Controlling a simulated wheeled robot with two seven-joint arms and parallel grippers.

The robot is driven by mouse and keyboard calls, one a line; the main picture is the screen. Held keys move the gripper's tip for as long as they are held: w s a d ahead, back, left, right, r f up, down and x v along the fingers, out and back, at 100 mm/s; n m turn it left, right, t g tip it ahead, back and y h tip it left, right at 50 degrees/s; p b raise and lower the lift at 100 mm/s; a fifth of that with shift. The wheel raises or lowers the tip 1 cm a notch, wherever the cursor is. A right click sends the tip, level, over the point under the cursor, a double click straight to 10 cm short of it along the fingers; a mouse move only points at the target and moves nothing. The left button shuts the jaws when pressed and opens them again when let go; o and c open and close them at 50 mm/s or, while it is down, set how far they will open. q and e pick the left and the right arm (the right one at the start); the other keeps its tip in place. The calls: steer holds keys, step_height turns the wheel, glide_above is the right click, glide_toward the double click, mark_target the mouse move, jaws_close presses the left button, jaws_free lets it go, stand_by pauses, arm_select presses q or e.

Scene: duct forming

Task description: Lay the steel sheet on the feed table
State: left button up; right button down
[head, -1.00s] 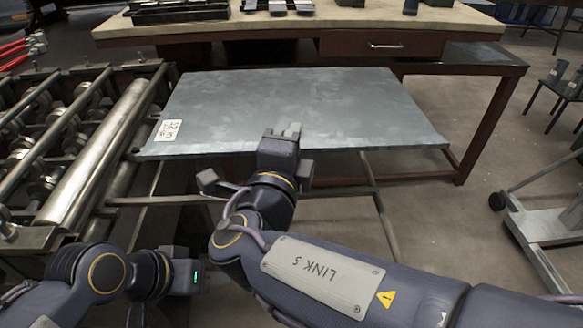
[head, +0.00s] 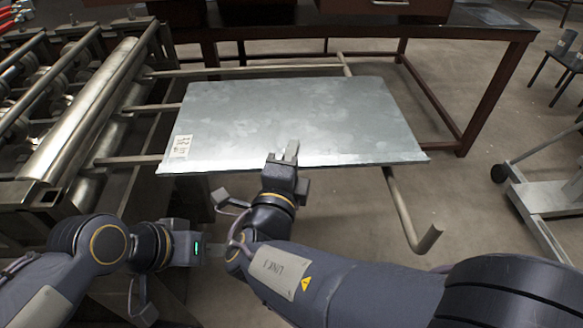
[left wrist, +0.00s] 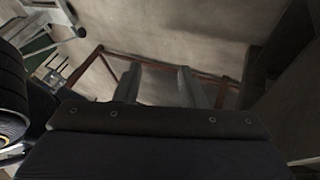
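The steel sheet (head: 300,115) is a flat grey plate with a white label near its left corner in the head view. It lies over the tubular bars of the feed table (head: 412,215), roughly level. I cannot tell whether it touches the bars. My right gripper (head: 284,155) is at the middle of the sheet's near edge and shut on it. My left gripper (head: 208,246) is lower left, apart from the sheet. In the left wrist view its two fingers (left wrist: 158,88) stand apart with nothing between them.
A roller machine (head: 85,110) stands at the left, beside the sheet's left edge. A dark bench with reddish legs (head: 495,95) stands behind. A grey wheeled stand (head: 545,205) is at the right. Open floor shows between them.

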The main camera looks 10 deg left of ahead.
steer(key=shift+f+p, duration=0.3)
steer(key=shift+f, duration=1.1)
steer(key=shift+f, duration=0.15)
steer(key=c, duration=2.1)
jaws_free()
steer(key=shift+f, duration=0.15)
steer(key=o, duration=0.4)
